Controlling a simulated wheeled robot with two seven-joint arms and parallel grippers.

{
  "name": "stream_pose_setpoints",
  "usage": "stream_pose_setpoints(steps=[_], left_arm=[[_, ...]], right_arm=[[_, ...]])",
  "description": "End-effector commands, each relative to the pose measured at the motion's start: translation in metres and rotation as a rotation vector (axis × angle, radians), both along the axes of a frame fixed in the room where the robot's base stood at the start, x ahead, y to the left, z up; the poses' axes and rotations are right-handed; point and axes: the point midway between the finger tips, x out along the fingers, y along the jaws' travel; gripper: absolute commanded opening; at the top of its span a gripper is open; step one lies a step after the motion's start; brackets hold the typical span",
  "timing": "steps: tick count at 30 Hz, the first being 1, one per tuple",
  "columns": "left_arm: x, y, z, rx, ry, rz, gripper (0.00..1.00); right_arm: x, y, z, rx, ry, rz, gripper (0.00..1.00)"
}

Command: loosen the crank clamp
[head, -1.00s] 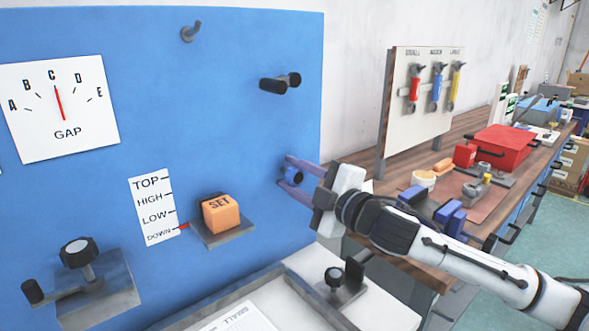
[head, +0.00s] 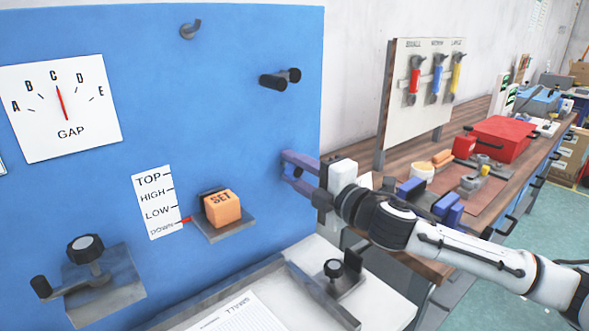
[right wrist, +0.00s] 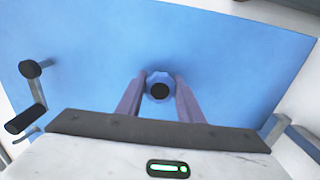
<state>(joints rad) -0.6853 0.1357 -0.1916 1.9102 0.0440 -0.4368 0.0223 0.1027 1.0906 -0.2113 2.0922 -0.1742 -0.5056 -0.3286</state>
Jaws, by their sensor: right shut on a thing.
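A small blue faceted knob with a dark centre, which I take to be the crank clamp (right wrist: 160,88), sits on the blue upright panel near its right edge. My right gripper (head: 291,172) reaches it from the right in the head view, its purple fingers shut on the knob from both sides. In the right wrist view the fingers (right wrist: 160,92) flank the knob left and right. In the head view the fingers mostly hide the knob. A crank with a dark handle (head: 272,82) sticks out of the panel above; it also shows in the right wrist view (right wrist: 22,119). My left gripper is not in view.
The panel also carries a GAP dial (head: 62,108), a TOP-to-DOWN scale (head: 155,200), an orange SET block (head: 222,208) and a dark knob on a plate (head: 85,248). A wooden bench (head: 400,165) with tools stands at the right.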

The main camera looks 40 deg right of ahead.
Motion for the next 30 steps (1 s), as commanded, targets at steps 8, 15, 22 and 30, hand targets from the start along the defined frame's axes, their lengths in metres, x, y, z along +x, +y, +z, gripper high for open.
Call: stream_pose_setpoints(steps=[8,15,22,30], left_arm=[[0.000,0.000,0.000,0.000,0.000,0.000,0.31],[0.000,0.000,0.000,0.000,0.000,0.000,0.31],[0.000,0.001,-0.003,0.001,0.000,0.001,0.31],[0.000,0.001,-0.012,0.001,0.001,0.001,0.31]], right_arm=[[0.000,0.000,-0.001,0.001,0.001,0.000,0.45],[0.000,0.000,0.000,0.002,0.001,0.000,0.52],[-0.005,-0.001,-0.002,0.001,0.002,-0.001,0.52],[-0.032,-0.002,-0.004,0.001,0.005,0.001,0.52]])
